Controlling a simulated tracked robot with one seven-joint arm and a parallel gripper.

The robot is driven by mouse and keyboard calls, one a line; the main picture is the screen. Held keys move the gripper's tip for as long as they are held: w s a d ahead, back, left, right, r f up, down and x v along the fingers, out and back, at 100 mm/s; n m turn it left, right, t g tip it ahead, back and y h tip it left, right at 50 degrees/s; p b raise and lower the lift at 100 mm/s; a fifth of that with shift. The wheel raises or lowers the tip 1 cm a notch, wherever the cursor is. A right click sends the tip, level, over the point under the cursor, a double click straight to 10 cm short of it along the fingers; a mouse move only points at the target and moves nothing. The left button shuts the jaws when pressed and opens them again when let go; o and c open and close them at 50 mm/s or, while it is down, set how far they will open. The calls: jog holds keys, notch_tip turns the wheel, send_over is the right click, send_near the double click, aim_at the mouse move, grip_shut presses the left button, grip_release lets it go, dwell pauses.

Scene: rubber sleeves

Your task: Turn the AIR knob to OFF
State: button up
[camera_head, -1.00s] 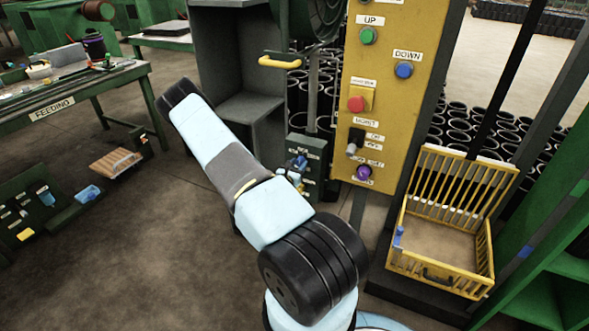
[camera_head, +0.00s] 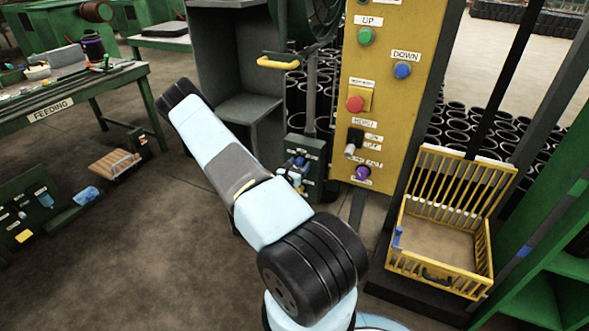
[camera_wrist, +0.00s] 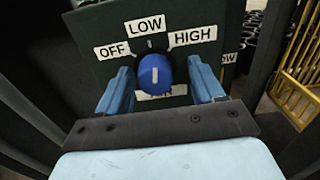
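The blue AIR knob (camera_wrist: 154,74) is on a dark green panel (camera_wrist: 100,66) in the wrist view. Its white mark points up toward the LOW label (camera_wrist: 145,27). The OFF label (camera_wrist: 113,50) is to the upper left and the HIGH label (camera_wrist: 193,37) to the upper right. The AIR label below the knob is partly hidden. My gripper (camera_wrist: 162,86) is open, with one blue finger on each side of the knob and visible gaps between.
A yellow panel (camera_head: 384,105) with UP, DOWN and other controls stands just right of the box. A yellow basket (camera_head: 448,275) is farther right. A grey shelf cabinet (camera_head: 222,60) stands behind my arm. A green FEEDING table (camera_head: 130,75) is at left.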

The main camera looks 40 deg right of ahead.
jog(key=shift+w+a, duration=0.1)
jog(key=shift+a, duration=0.1)
jog(key=shift+a, duration=0.25)
jog(key=v, duration=1.3)
jog(key=shift+f, duration=0.15)
jog(key=w+d+n, duration=0.1)
jog(key=d+n, duration=0.1)
jog(key=d, duration=0.2)
jog(key=w+d+n, duration=0.2)
jog(key=d, duration=0.2)
jog(key=w+d+n, duration=0.2)
jog(key=d, duration=0.2)
jog(key=shift+w+d+f+n, duration=0.2)
jog(key=shift+d+n, duration=0.1)
